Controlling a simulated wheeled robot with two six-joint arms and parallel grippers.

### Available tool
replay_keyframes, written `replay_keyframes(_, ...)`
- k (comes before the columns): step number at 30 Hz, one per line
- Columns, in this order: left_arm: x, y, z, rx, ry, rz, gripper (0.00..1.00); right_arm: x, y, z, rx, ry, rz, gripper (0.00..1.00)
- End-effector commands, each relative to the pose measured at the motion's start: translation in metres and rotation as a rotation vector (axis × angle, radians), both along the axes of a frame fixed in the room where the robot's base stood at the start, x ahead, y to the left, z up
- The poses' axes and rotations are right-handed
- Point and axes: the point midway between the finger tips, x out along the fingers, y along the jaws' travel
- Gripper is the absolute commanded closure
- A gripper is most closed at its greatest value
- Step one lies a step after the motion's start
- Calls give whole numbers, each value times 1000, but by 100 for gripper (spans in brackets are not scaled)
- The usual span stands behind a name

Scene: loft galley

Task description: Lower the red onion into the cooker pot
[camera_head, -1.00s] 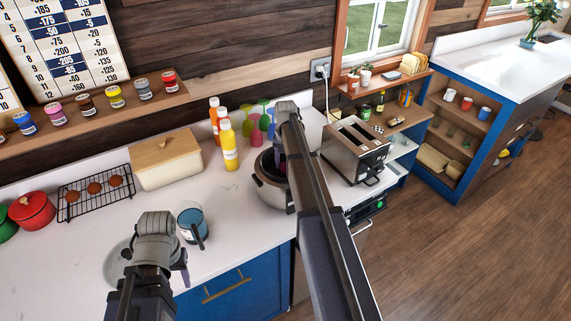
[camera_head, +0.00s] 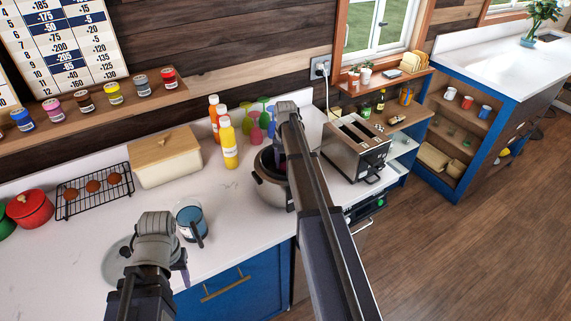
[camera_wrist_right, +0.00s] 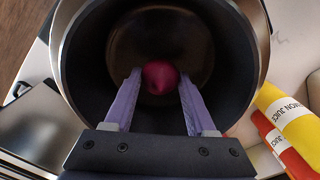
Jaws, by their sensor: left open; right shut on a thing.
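The cooker pot (camera_head: 268,193) stands on the counter left of the toaster, with its open mouth up. In the right wrist view I look down into the pot (camera_wrist_right: 75,60), which has a dark inside. The red onion (camera_wrist_right: 160,77) is between the purple fingertips of my right gripper (camera_wrist_right: 159,84), within the pot's rim as seen from above. In the head view my right gripper (camera_head: 279,158) is at the pot's mouth, partly behind its arm, and the onion is hidden.
A toaster (camera_head: 357,147) stands right of the pot. Yellow (camera_head: 229,143) and orange bottles and coloured glasses (camera_head: 262,115) stand behind it.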

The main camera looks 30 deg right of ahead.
Motion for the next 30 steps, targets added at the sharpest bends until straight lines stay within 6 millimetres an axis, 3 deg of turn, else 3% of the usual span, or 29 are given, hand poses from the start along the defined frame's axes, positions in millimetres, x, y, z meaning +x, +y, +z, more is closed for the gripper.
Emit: replay_keyframes(30,0,0,-15,0,0,0,50,0,0,-15,0,0,0,99)
